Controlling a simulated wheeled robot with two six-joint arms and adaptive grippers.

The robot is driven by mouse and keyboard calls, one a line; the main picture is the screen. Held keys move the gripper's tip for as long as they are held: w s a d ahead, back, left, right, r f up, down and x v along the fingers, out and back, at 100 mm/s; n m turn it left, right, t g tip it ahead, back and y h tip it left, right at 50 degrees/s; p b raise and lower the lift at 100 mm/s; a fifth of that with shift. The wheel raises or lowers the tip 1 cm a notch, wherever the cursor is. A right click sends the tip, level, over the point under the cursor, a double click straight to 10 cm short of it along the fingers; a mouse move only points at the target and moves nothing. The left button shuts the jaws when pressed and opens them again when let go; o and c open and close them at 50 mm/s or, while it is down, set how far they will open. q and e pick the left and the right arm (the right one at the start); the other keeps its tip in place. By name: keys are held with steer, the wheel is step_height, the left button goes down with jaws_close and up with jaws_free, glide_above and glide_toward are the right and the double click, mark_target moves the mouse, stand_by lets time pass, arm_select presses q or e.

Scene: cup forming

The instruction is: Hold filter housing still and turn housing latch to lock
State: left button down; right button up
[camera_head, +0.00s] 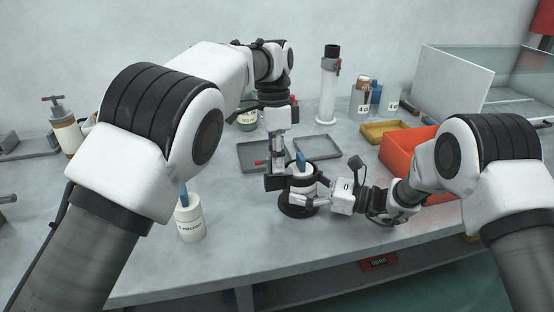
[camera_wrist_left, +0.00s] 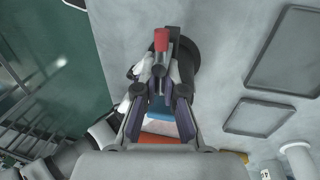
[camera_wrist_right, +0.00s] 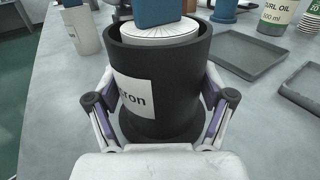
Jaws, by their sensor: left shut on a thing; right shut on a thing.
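The filter housing (camera_wrist_right: 165,80) is a black upright cup with a white label, partly readable as "ron". It stands on a dark round base (camera_head: 298,210) near the table's front edge. Inside its rim is a white ribbed disc (camera_wrist_right: 160,33) with a blue block (camera_wrist_right: 155,10) on top. My right gripper (camera_head: 304,200) is shut on the housing, one finger on each side of the wall. My left gripper (camera_head: 276,180) points down beside the housing. In the left wrist view its fingers close around a grey bar with a red tip, apparently the housing latch (camera_wrist_left: 161,42). The exact contact is partly hidden.
Grey trays (camera_head: 318,147) lie behind the housing. An orange bin (camera_head: 405,150) and a yellow tray (camera_head: 385,132) are to the right. A white labelled bottle (camera_head: 190,222) stands front left. A tall white cylinder (camera_head: 328,95) stands behind. The front table strip is clear.

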arm_select(q)
steer(key=shift+a, duration=0.2)
arm_select(e)
steer(key=shift+d, duration=0.1)
arm_select(q)
steer(key=c, duration=1.2)
jaws_free()
steer(key=shift+d, duration=0.1)
steer(key=shift+r, duration=0.1)
steer(key=r, duration=0.3)
steer(key=w+r, duration=0.1)
steer(key=r, duration=0.3)
steer(key=shift+w+a+r, duration=0.1)
steer(key=shift+w+a, duration=0.1)
